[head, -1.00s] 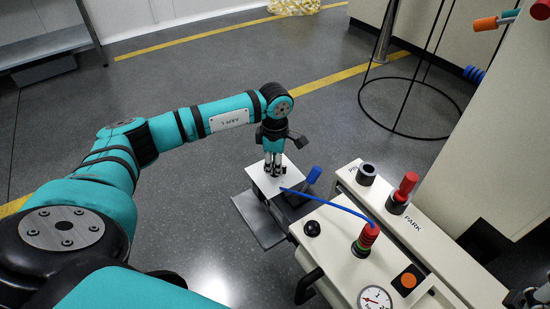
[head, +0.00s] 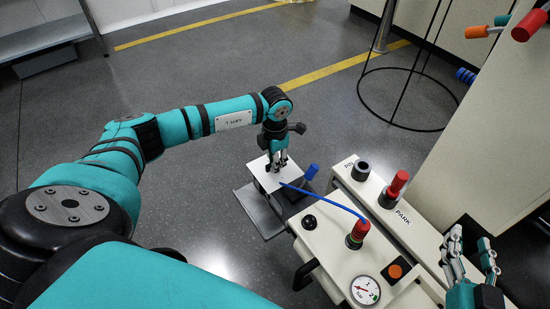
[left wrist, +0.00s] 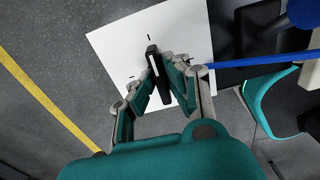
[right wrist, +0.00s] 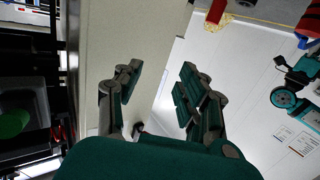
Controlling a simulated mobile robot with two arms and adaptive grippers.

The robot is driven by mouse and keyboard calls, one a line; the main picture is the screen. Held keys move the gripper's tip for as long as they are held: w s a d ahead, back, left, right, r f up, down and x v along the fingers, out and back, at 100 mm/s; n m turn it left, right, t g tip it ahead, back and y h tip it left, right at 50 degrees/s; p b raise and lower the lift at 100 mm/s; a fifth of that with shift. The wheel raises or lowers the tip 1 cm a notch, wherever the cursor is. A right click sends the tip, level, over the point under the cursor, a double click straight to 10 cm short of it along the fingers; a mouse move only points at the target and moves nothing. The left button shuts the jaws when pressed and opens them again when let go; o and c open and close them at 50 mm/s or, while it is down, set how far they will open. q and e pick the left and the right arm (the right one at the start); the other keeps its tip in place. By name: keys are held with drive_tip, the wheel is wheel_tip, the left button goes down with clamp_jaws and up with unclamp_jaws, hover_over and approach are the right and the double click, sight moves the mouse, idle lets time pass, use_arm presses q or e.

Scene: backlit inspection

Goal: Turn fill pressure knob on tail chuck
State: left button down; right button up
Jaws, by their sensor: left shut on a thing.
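A black bar-shaped knob (left wrist: 154,62) with a white line stands on a white plate (left wrist: 110,45) with small black tick marks in the left wrist view. The white line points roughly at the upper tick. My left gripper (left wrist: 160,88) is shut on the knob; its fingers hide part of it. In the head view the left gripper (head: 277,165) is over the white plate (head: 262,178), and the knob is hidden there. My right gripper (head: 470,258) is open and empty at the lower right; the right wrist view shows its fingers (right wrist: 160,85) wide apart.
A cream cart carries a round gauge (head: 365,290), an orange button (head: 395,271), a black ball knob (head: 309,222) and a red fitting (head: 358,233). A blue hose (head: 325,198) runs from the fitting to the plate. A red-topped peg (head: 398,184) stands near the PARK label.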

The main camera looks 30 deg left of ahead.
drive_tip(key=shift+s+d+f+g, duration=0.15)
drive_tip(key=shift+f+g, duration=0.25)
drive_tip(key=shift+f, duration=0.15)
use_arm(q)
drive_tip(key=shift+w, duration=0.1)
drive_tip(key=c, duration=1.4)
unclamp_jaws()
wheel_tip(320, 180, up, 12)
drive_tip(key=shift+r, duration=0.1)
